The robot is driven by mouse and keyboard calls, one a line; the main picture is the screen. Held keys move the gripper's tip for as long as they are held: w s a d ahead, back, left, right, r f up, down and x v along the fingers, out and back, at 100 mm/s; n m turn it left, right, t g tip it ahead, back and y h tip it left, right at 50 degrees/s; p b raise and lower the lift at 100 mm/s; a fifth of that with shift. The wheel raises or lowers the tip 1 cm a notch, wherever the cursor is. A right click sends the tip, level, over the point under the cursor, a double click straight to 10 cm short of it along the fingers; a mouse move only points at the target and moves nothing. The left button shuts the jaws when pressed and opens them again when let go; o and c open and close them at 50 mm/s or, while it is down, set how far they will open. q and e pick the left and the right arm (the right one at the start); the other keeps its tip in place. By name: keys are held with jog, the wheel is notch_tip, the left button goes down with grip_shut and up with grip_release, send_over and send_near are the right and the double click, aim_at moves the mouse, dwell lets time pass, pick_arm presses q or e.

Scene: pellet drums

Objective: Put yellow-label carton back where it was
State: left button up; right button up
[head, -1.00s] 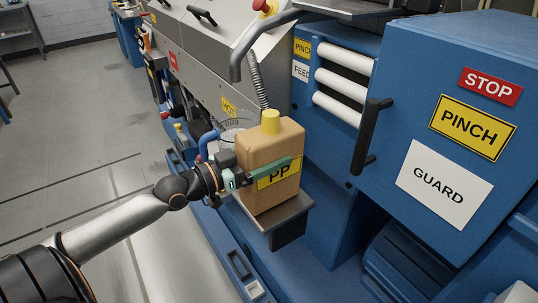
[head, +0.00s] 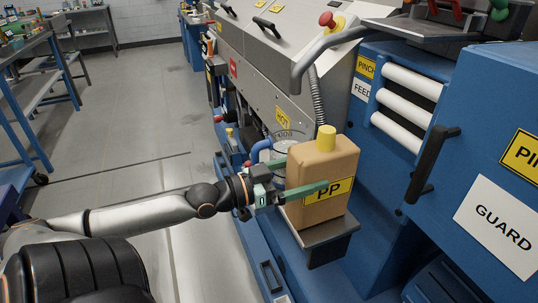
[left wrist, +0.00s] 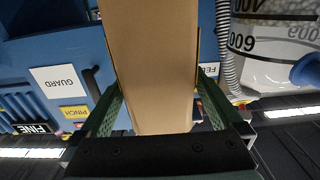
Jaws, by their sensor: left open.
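The tan carton (head: 326,160) with a yellow cap and a yellow "PP" label stands upright on a small grey shelf (head: 325,236) on the front of the blue machine. My left gripper (head: 301,176) is open, with its green fingers on either side of the carton. The near finger crosses in front of the label and covers part of it. In the left wrist view the carton (left wrist: 152,60) stands between the two fingers, with a narrow gap showing at the sides. My right gripper is not in view.
A black handle (head: 432,175) and white rollers (head: 405,105) are right of the carton. A grey curved bar (head: 318,60) and a ribbed hose (head: 318,100) are above and behind it. A clear container with pellets (left wrist: 275,50) is close by. Floor at left is open.

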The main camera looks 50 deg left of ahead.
aim_at(290, 175)
pick_arm(q)
jog(key=shift+v, duration=1.15)
jog(key=shift+p+v, duration=0.35)
jog(key=shift+v, duration=0.8)
jog(key=shift+s, duration=0.3)
jog(key=shift+s+a+r+p, duration=0.2)
jog(key=shift+a+r+p, duration=0.05)
jog(key=shift+p, duration=0.25)
jog(key=shift+s+a+p, duration=0.3)
jog(key=shift+s+p, duration=0.25)
jog(key=shift+p, duration=0.1)
jog(key=shift+s+a+p, duration=0.1)
jog(key=shift+s+p, duration=0.3)
jog(key=shift+s+f, duration=0.2)
jog(key=shift+s, duration=0.05)
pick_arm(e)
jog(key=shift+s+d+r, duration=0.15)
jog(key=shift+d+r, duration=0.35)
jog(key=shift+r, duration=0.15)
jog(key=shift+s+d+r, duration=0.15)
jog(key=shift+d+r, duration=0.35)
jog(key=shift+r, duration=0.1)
